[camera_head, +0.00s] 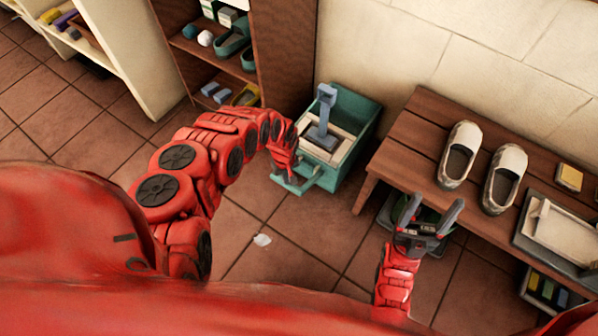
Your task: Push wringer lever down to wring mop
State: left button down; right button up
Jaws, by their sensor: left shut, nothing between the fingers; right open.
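A teal mop bucket (362,143) stands on the tiles against the wall. A blue-grey lever (326,96) stands upright over it, rising from a grey and cream part inside the bucket. I cannot tell whether that pale part is mop or wringer, and no mop handle is clear. My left gripper (288,176) is shut and empty at the bucket's near left edge, below and left of the lever and apart from it. Whether it touches the bucket rim is unclear. My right gripper (432,212) is open and empty, in front of the bench, to the right of the bucket.
A wooden bench (410,137) stands right of the bucket, with a pair of pale shoes (459,156) and a grey tray (539,246) on it. A brown shelf (286,50) stands behind and left of the bucket.

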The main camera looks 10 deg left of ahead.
pick_arm(q)
jog(key=shift+s+f, duration=0.1)
jog(key=shift+s+a+f, duration=0.15)
jog(key=shift+s+f, duration=0.2)
jog(key=shift+f, duration=0.5)
jog(key=shift+s+a+f, duration=0.1)
jog(key=shift+s+f, duration=0.1)
jog(key=shift+f, duration=0.25)
jog(key=shift+s+a+f, duration=0.1)
jog(key=shift+s+f, duration=0.05)
jog(key=shift+f, duration=0.25)
jog(key=shift+f+b, duration=0.1)
jog(key=shift+b, duration=0.2)
jog(key=shift+s+f+b, duration=0.25)
jog(key=shift+f+b, duration=0.05)
jog(key=shift+f, duration=0.55)
jog(key=shift+f, duration=0.15)
